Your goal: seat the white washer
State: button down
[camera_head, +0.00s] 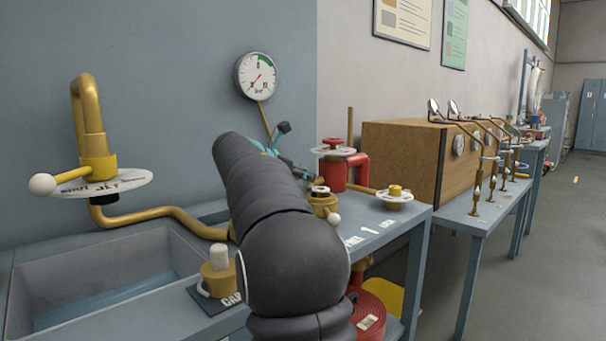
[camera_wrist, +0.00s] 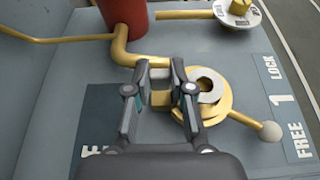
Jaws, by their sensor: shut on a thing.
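My gripper (camera_wrist: 160,80) is shut on a small brass-coloured piece (camera_wrist: 160,99) in the wrist view; the fingers hide part of it. Just right of the fingers is a round brass body (camera_wrist: 222,103) with a lever ending in a pale ball. A pale grey-white ring (camera_wrist: 210,77), apparently the washer, shows on top of the body. I cannot tell if it lies flat or is joined to the held piece. In the head view the brass body (camera_head: 323,206) has a white ring (camera_head: 320,189) at its top; my dark arm hides most of my gripper.
A red valve post (camera_head: 333,172) stands behind the brass body, with a brass pipe and a white dial (camera_head: 395,200) to the right. A sink (camera_head: 100,275) and a brass fitting (camera_head: 218,280) on a CAP plate are at left. The bench front right is clear.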

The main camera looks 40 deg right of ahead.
jog(key=shift+f+b, duration=0.6)
jog(key=shift+f, duration=1.05)
jog(key=c, duration=1)
grip_release()
jog(key=shift+o, duration=0.3)
jog(key=shift+f, duration=0.15)
jog(key=w+v, duration=0.1)
jog(key=v, duration=1.1)
jog(key=shift+s, duration=0.45)
